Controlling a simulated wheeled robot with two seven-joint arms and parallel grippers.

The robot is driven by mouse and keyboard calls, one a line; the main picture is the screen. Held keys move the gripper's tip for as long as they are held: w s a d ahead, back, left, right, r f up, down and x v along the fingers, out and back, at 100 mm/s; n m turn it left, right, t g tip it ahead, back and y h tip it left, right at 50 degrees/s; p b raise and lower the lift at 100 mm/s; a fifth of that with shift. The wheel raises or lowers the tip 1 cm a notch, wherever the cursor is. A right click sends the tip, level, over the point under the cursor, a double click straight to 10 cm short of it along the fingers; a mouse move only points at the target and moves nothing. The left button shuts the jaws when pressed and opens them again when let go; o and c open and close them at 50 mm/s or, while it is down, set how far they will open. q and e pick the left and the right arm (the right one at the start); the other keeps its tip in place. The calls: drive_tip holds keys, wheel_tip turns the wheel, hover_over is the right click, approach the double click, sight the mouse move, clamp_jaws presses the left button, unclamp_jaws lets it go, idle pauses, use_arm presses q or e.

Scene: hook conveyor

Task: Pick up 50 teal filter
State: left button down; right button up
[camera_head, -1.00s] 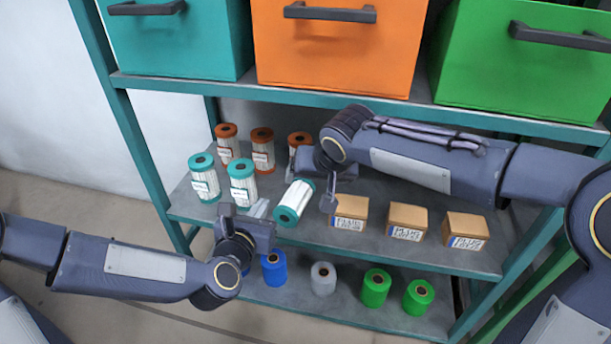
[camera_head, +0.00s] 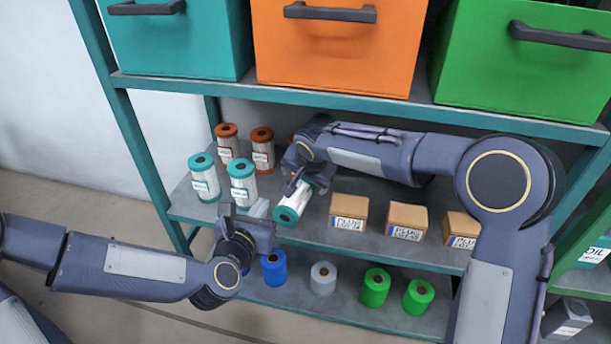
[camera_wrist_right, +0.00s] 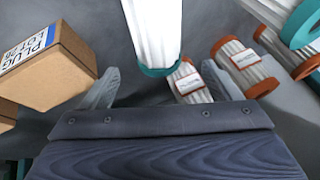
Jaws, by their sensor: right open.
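Two teal-capped white filters, the left one (camera_head: 204,178) and the right one (camera_head: 242,182), stand upright at the left of the middle shelf. A third teal filter (camera_head: 297,201) is tilted, its teal cap toward the front; I cannot tell what supports it. It also shows in the right wrist view (camera_wrist_right: 155,30). My right gripper (camera_head: 305,184) is open at this tilted filter, partly covering it. In the right wrist view its fingers (camera_wrist_right: 160,86) are spread on either side of the filter's line. My left gripper (camera_head: 256,212) is just left of the tilted filter; its fingertips are unclear.
Orange-capped filters (camera_head: 262,150) stand behind, one mostly hidden by my right arm. Brown boxes (camera_head: 348,212) stand to the right. Blue (camera_head: 274,268), grey (camera_head: 323,279) and green rolls (camera_head: 375,287) are on the lower shelf. Teal, orange (camera_head: 335,55) and green bins sit above.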

sight(303, 184)
drive_tip(key=x, duration=0.6)
drive_tip(key=shift+s, duration=0.1)
drive_tip(key=c, duration=1.2)
use_arm(q)
drive_tip(key=shift+r, duration=0.6)
drive_tip(key=v, duration=1.2)
